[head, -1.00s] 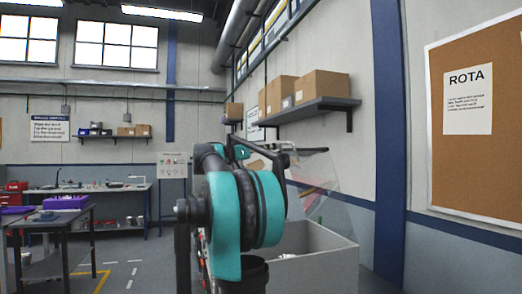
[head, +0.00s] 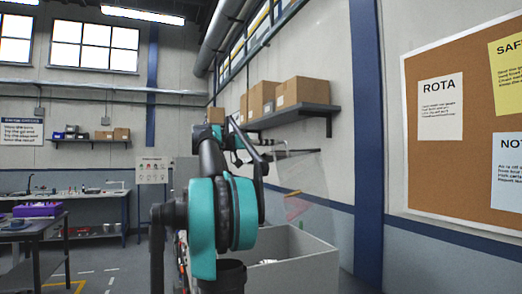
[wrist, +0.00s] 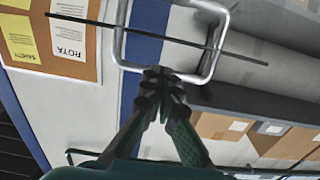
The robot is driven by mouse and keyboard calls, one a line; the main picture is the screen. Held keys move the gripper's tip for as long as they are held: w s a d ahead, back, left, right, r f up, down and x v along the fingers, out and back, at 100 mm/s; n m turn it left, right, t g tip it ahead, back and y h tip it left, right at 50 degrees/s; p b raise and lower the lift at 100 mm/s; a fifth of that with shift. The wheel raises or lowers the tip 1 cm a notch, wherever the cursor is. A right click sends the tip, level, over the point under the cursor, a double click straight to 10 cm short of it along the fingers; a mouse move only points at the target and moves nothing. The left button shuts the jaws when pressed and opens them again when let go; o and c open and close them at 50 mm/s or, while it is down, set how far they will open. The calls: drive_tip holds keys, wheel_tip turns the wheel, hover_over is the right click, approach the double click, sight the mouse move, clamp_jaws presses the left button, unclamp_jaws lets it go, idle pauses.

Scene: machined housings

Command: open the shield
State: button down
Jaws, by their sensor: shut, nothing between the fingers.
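The clear shield (head: 308,190) stands raised and tilted above the grey open-topped box in the head view. A dark bar (head: 294,152) runs along its top. In the wrist view, a metal loop handle (wrist: 208,62) and a thin dark bar (wrist: 265,53) lie just beyond the fingertips. My gripper (wrist: 162,75) is shut and empty, with its tips at the loop's near side; I cannot tell if they touch it. In the head view my arm hides the shield's left part, and the gripper is too small to make out clearly.
The grey box (head: 305,262) stands below the shield, with pale parts inside. A wall shelf (head: 295,117) with cardboard boxes is behind and above. A blue pillar (head: 367,150) and a cork board (head: 450,150) are to the right. Open floor and workbenches lie left.

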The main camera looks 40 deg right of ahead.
drive_tip(key=shift+y, duration=0.4)
drive_tip(key=d, duration=0.2)
drive_tip(key=s+d+r, duration=0.1)
drive_tip(key=d, duration=0.1)
drive_tip(key=d+r, duration=0.1)
drive_tip(key=d, duration=0.1)
drive_tip(key=shift+s+d+r, duration=0.2)
drive_tip(key=shift+s+r, duration=0.05)
drive_tip(key=shift+s, duration=0.1)
